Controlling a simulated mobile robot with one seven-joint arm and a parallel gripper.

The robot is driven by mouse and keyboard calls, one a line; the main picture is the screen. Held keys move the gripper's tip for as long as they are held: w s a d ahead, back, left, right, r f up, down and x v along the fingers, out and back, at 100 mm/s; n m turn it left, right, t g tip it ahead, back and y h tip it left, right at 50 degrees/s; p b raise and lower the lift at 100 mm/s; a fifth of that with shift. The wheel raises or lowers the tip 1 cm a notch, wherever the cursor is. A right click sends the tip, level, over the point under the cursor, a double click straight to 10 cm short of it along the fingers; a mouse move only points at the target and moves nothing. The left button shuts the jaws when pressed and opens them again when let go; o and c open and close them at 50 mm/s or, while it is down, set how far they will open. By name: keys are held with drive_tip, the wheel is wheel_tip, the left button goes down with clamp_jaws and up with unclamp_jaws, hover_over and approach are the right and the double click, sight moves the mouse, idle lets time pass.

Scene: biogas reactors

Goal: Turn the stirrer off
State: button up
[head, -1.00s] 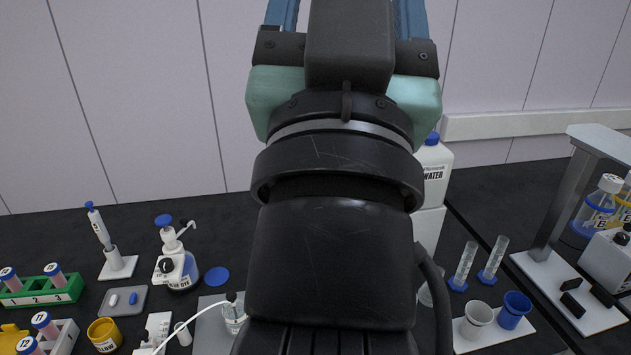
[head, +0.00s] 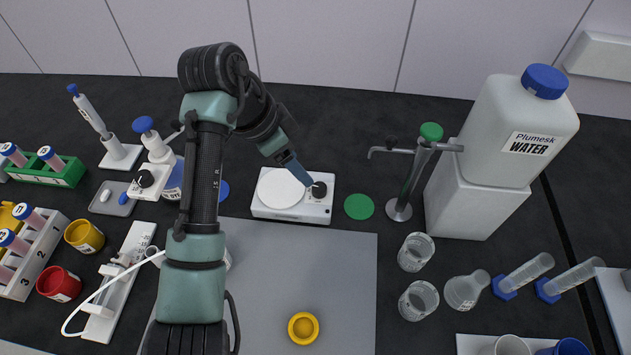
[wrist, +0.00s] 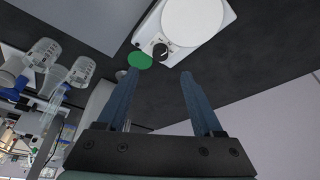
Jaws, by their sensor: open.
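The stirrer (head: 262,212) is a low white box with a round white plate on top and a black knob (head: 318,189) at its right end. It stands on the dark bench behind the grey mat. My gripper (head: 304,181) is just above the stirrer, beside the knob, its blue fingers overlapping the plate's right edge. In the wrist view my gripper (wrist: 160,74) is open and empty, with the knob (wrist: 160,51) ahead of the gap between the fingertips, apart from them. The stirrer's plate (wrist: 196,20) shows beyond it. The knob carries a pale pointer mark.
A green disc (head: 358,207) lies right of the stirrer, near a metal tap stand (head: 405,190). A large water container (head: 510,150) stands further right. A dye bottle (head: 155,170) is left behind my arm. The grey mat (head: 345,285) has free room around a yellow cap (head: 303,327).

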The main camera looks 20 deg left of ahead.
sight(318, 188)
drive_tip(key=x, duration=1)
drive_tip(key=shift+w, duration=0.1)
clamp_jaws()
